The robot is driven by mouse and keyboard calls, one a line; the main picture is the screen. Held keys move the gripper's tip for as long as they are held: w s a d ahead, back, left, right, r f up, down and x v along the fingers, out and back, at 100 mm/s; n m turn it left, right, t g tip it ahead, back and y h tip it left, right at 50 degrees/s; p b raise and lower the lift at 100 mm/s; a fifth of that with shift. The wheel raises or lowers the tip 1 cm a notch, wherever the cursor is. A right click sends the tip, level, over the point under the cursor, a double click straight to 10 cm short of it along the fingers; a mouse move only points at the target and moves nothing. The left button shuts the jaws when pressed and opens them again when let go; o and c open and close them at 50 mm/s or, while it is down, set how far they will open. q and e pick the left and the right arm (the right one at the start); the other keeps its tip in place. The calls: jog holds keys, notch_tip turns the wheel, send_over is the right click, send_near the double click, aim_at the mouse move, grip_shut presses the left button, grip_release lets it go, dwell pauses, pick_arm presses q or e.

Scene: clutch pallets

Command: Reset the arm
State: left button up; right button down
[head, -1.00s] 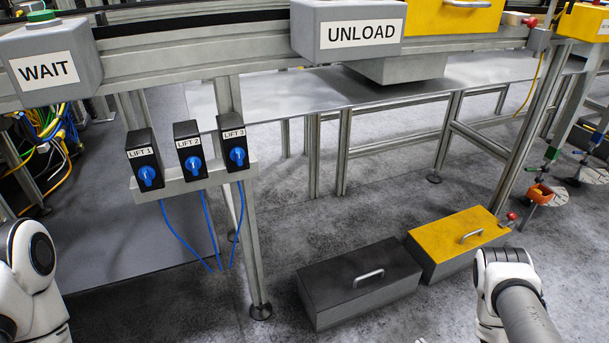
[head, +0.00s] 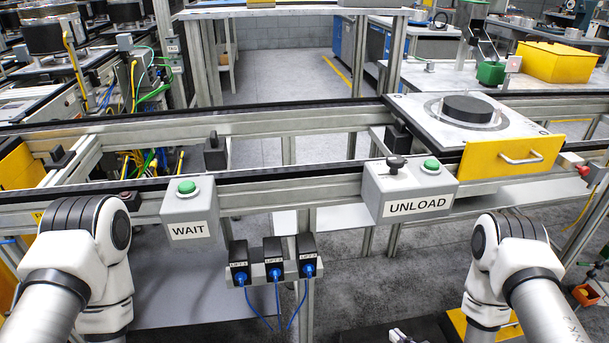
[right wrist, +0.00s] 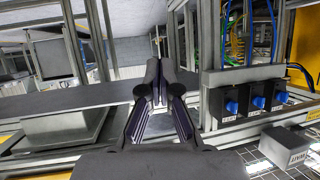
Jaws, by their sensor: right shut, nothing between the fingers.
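My right gripper (right wrist: 158,68) points away from the camera in the right wrist view, its dark fingers together and empty. Only a small part of it (head: 404,336) shows at the bottom edge of the head view. My right arm (head: 510,262) comes in at the lower right and my left arm (head: 80,262) at the lower left, both bent. The left gripper is out of view.
The WAIT box (head: 190,212) and UNLOAD box (head: 412,190) sit on the conveyor frame, each with a green button. Several blue-knobbed lift switches (head: 273,262) stand below. A yellow-fronted pallet (head: 510,158) with a dark disc rests at the right.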

jog(key=s+a+r+g+h+p, duration=0.25)
jog(key=s+r+g+p, duration=0.35)
jog(key=s+r+p, duration=0.4)
pick_arm(q)
notch_tip(320, 180, up, 12)
jog(key=b, duration=0.1)
pick_arm(e)
jog(key=s+d+m+g+h, duration=0.1)
jog(key=s+g, duration=0.5)
jog(key=s, duration=0.6)
jog(key=shift+s+d+f+m, duration=0.15)
jog(key=shift+d+f+m, duration=0.25)
jog(key=shift+m, duration=0.6)
pick_arm(q)
jog(key=shift+r, duration=0.1)
